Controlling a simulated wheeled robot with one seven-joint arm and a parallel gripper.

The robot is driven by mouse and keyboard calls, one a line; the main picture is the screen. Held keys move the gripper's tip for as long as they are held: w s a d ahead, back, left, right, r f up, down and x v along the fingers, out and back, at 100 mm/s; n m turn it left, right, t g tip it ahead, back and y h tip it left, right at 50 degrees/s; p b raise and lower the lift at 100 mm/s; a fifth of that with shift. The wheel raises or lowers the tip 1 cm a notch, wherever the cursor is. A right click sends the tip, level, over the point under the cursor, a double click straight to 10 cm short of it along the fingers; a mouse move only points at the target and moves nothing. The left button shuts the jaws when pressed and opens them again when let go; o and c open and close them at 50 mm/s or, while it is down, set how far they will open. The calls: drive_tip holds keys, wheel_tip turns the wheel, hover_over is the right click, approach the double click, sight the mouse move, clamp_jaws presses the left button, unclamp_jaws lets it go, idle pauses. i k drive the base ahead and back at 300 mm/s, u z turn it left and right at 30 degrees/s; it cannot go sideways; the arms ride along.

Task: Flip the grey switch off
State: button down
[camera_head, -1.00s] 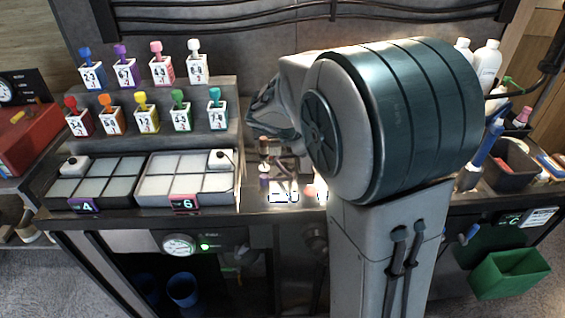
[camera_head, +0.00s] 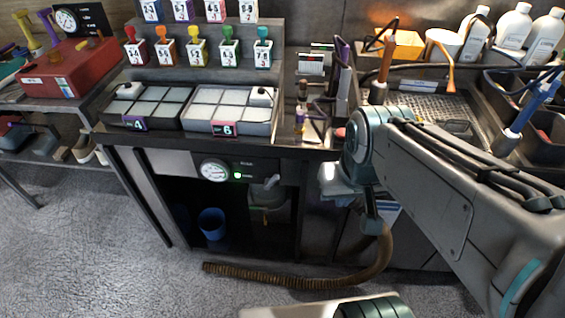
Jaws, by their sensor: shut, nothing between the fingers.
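A small grey lever (camera_head: 270,182), which looks like the grey switch, sits on the dark front panel under the counter. It is right of a round gauge (camera_head: 214,170) and a lit green lamp (camera_head: 237,176). It is small here, and its exact setting is hard to tell. My gripper (camera_head: 333,184) is to the right of the lever, at about the same height in the picture and apart from it. It is shut and empty. Its fingers are small and partly hidden by my wrist.
The counter holds two trays of pale pads (camera_head: 228,128) and a rack of numbered, coloured stamps. Bottles and bins stand at the right. A brown hose (camera_head: 290,280) curves below the arm. A blue bucket (camera_head: 211,222) stands in the open space beneath.

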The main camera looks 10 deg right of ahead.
sight(268, 182)
drive_tip(key=u, duration=2)
drive_tip(key=k, duration=1.4)
drive_tip(key=z, duration=1.85)
drive_tip(key=i, duration=0.5)
